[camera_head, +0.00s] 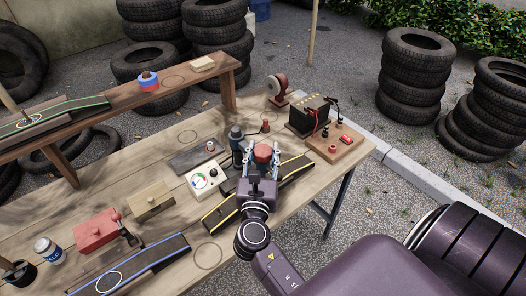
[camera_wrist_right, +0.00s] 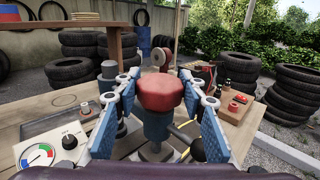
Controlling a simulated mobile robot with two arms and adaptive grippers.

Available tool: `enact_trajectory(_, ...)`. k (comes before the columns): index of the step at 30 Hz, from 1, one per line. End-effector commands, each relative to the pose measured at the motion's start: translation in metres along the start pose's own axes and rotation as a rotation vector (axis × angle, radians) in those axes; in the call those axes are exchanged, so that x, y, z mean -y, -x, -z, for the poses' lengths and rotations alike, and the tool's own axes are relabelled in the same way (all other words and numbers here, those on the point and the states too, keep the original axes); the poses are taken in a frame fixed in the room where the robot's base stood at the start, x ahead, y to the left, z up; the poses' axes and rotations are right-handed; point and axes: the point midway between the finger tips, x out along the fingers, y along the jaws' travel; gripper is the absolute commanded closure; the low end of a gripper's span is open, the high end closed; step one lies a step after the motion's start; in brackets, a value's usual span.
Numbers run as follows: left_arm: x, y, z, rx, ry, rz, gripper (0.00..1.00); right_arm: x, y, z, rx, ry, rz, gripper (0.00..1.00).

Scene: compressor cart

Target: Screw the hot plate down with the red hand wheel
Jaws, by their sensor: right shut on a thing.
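The red hand wheel (camera_head: 263,150) stands on the workbench, atop a blue-grey clamp body. In the right wrist view the wheel (camera_wrist_right: 162,92) is upright in the middle, with the blue-grey body (camera_wrist_right: 157,127) beneath it. My right gripper (camera_head: 262,160) reaches in from the front with one blue finger pad on each side and is shut on the wheel. Its fingers also show in the right wrist view (camera_wrist_right: 161,108). The hot plate is largely hidden below the wheel, and I cannot tell how it sits. My left gripper is not in view.
A white gauge box (camera_head: 207,177) with a black knob stands left of my gripper. A yellow-edged dark strip (camera_head: 296,167) runs past the clamp. A battery (camera_head: 309,115) and a wooden board (camera_head: 341,150) are right. A dark bottle-shaped object (camera_head: 237,138) stands close behind left.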

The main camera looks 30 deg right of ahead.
Motion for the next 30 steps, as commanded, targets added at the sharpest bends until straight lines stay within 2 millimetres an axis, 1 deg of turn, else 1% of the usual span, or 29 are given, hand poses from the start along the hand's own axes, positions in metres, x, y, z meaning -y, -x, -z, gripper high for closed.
enact_trajectory(8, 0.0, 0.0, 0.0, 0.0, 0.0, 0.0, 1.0, 0.0, 0.0, 0.001, -0.001, 0.0, -0.001, 0.87)
enact_trajectory(9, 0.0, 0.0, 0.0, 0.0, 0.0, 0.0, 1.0, 0.0, 0.0, 0.001, -0.001, 0.0, -0.001, 0.59)
enact_trajectory(13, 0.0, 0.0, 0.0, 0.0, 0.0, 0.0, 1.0, 0.0, 0.0, 0.001, -0.001, 0.0, -0.001, 0.45)
enact_trajectory(20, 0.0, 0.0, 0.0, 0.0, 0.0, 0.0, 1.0, 0.0, 0.0, 0.0, -0.001, 0.0, -0.001, 0.44)
enact_trajectory(23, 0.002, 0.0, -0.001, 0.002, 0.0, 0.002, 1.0, 0.0, 0.003, 0.001, -0.002, 0.0, -0.001, 0.44)
enact_trajectory(26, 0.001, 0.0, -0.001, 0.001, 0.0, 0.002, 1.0, 0.001, 0.014, 0.002, -0.004, 0.001, -0.001, 0.44)
enact_trajectory(30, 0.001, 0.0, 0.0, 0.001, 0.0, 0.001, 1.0, 0.0, 0.038, 0.002, -0.005, 0.001, -0.002, 0.44)
